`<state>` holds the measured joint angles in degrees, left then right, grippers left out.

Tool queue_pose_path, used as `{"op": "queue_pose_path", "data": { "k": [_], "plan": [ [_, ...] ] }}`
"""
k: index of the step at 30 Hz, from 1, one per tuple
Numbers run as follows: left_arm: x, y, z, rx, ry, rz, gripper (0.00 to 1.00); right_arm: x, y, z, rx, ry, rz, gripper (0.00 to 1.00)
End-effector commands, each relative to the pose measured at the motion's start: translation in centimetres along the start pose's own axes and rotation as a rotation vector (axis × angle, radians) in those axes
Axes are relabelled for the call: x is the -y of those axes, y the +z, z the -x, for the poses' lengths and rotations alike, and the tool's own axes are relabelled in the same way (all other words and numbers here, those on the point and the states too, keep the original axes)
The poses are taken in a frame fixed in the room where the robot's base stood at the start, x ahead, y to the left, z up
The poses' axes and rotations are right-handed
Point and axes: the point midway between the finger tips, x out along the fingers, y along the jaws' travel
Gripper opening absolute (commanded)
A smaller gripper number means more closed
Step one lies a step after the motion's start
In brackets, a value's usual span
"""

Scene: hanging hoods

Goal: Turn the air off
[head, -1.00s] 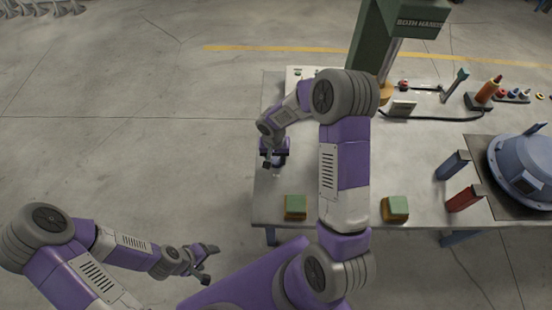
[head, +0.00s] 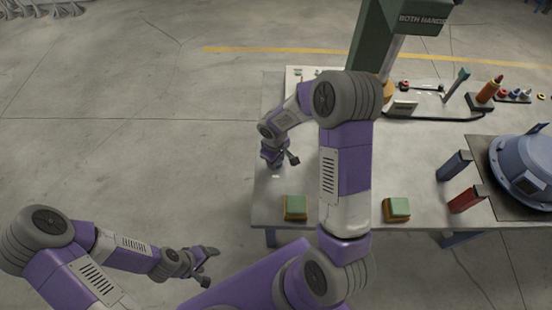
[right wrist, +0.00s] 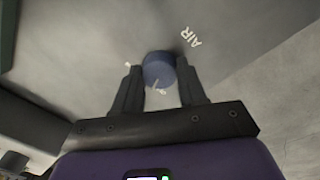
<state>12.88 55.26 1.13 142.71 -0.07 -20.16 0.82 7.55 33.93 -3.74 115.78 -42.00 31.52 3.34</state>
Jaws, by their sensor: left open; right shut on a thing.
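A round blue knob (right wrist: 158,68) sits on a grey surface beside the white word AIR (right wrist: 192,37) in the right wrist view. A pale pointer line shows on the knob, with small white marks around it. My right gripper (right wrist: 161,74) has one finger on each side of the knob and is shut on it. In the head view my right gripper (head: 279,161) is low at the left end of the table, and the knob is hidden there. My left gripper (head: 208,266) is open and empty, off the table's front left.
The table (head: 410,170) carries two green-topped blocks (head: 295,207) along its front edge, a blue block (head: 454,165), a red block (head: 466,198) and a blue domed housing (head: 525,170) at right. A green stand (head: 400,35) rises at the back. Open floor lies left.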

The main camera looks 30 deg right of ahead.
Motion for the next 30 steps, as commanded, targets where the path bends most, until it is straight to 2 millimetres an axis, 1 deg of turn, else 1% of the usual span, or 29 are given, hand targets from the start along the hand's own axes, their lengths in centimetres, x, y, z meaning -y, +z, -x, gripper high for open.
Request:
{"op": "queue_pose_path", "data": {
  "k": [6, 15, 22, 30],
  "plan": [
    [-0.14, 0.01, 0.37, 0.0, 0.0, 0.0, 0.72, -0.03, 0.05, 0.09, -0.011, 0.0, 0.187, 0.11],
    [-0.28, 0.03, 0.75, 0.0, 0.0, 0.0, 0.72, -0.05, 0.1, 0.07, -0.021, 0.0, 0.366, 0.11],
    [-0.33, 0.04, 0.88, 0.0, 0.0, 0.0, 0.72, -0.06, 0.07, 0.05, -0.026, 0.001, 0.433, 0.11],
    [-0.34, 0.04, 0.9, 0.0, 0.0, 0.0, 0.72, -0.06, 0.05, 0.04, -0.028, 0.001, 0.453, 0.11]
  ]
}}
